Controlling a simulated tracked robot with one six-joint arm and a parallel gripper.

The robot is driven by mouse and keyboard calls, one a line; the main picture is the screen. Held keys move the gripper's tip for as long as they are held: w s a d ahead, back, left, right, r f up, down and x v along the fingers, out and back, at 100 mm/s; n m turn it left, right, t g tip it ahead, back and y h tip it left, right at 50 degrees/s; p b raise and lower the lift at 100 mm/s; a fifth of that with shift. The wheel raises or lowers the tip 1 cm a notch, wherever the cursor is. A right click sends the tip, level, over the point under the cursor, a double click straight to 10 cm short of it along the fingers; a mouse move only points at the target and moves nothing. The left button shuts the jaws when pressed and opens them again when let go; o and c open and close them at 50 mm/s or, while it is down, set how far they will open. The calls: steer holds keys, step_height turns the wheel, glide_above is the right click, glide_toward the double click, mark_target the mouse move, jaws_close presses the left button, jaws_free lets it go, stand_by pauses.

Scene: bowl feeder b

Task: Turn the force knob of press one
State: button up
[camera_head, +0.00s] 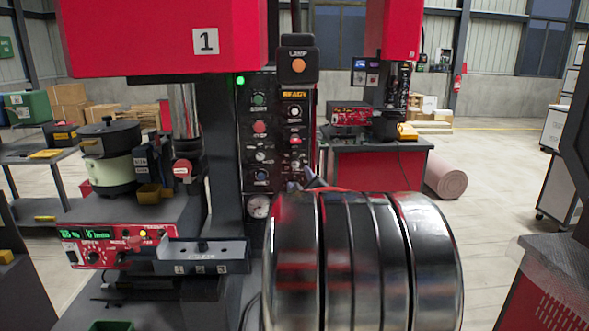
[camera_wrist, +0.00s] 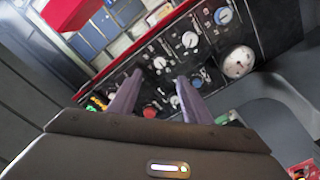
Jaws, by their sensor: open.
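Press one is the red-headed machine (camera_head: 160,35) with a "1" plate. Its dark control panel (camera_head: 278,125) carries several knobs, buttons and a gauge. The labels are too small to tell which is the force knob. My gripper (camera_head: 309,180) is at the panel's lower right, largely hidden behind my arm. In the wrist view my gripper (camera_wrist: 160,75) is open, its two grey-purple fingers pointing at the panel. A white-faced knob (camera_wrist: 160,62) shows just beyond the gap between the tips. Another white knob (camera_wrist: 190,39) lies farther up the panel. Contact cannot be told.
A round gauge (camera_head: 259,207) sits low on the panel. Left of it are a grey numbered bracket (camera_head: 203,258), a red control box (camera_head: 115,246) and a pot-shaped feeder (camera_head: 110,160). A second press (camera_head: 375,160) stands behind. Open floor (camera_head: 490,200) lies to the right.

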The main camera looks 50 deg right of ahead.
mark_target(295, 165)
steer(key=x, duration=1.1)
steer(key=shift+f, duration=0.1)
steer(key=shift+c, duration=0.6)
steer(key=c, duration=0.9)
steer(key=shift+a, duration=0.25)
steer(key=shift+c, duration=0.3)
steer(key=shift+s+d, duration=0.1)
steer(key=shift+d, duration=0.05)
